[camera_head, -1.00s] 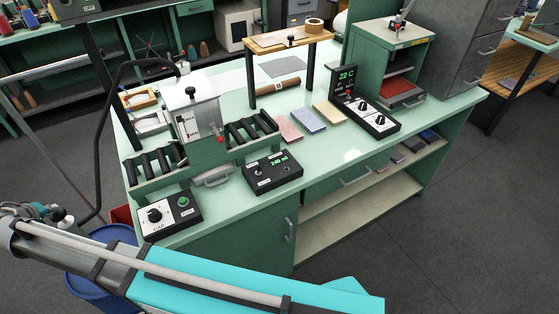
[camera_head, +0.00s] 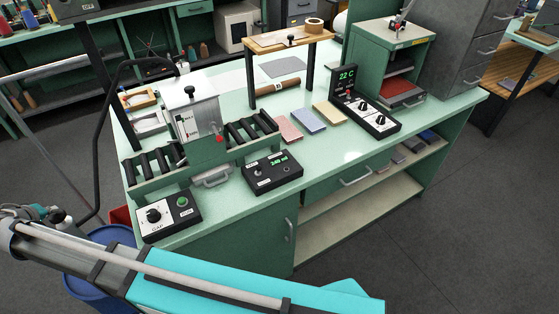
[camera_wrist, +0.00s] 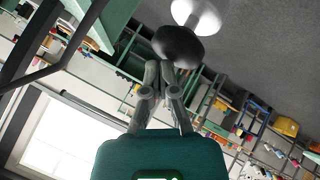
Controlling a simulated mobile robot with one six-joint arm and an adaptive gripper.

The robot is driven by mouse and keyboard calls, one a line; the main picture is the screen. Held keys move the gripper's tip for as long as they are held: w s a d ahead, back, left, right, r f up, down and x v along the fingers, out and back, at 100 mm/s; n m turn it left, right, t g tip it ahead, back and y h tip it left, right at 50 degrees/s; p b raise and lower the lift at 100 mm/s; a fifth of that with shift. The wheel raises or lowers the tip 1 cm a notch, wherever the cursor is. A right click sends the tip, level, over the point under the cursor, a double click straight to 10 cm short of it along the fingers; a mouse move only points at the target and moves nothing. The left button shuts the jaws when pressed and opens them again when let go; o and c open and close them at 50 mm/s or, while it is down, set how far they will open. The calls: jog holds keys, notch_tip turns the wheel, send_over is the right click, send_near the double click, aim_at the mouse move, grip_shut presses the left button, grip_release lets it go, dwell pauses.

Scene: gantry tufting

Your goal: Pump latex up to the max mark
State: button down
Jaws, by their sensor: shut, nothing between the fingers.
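The latex tank (camera_head: 200,115) is a pale, clear-fronted box over the roller frame on the green bench. Small dark labels show on its front, too small to read surely, and I cannot tell the latex level. A red knob (camera_head: 219,139) is at its lower right. A black hose (camera_head: 125,75) arches beside it. A black control box (camera_head: 168,215) with a dial and green button stands at the front left. My gripper (camera_wrist: 165,68) is shut and empty in the wrist view, close to a dark round object (camera_wrist: 178,46). In the head view only my arm shows.
Black rollers (camera_head: 250,130) flank the tank. A second control box (camera_head: 272,172) with green digits and a temperature controller (camera_head: 375,117) stand on the bench. A blue drum (camera_head: 112,236) is below the left corner. The bench's front right top is clear.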

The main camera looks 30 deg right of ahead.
aim_at(55, 216)
jog(key=shift+r+p, duration=1.75)
jog(key=shift+p, duration=0.1)
notch_tip(55, 216, up, 6)
jog(key=p, duration=0.6)
jog(key=shift+s, duration=0.1)
dwell(1.0)
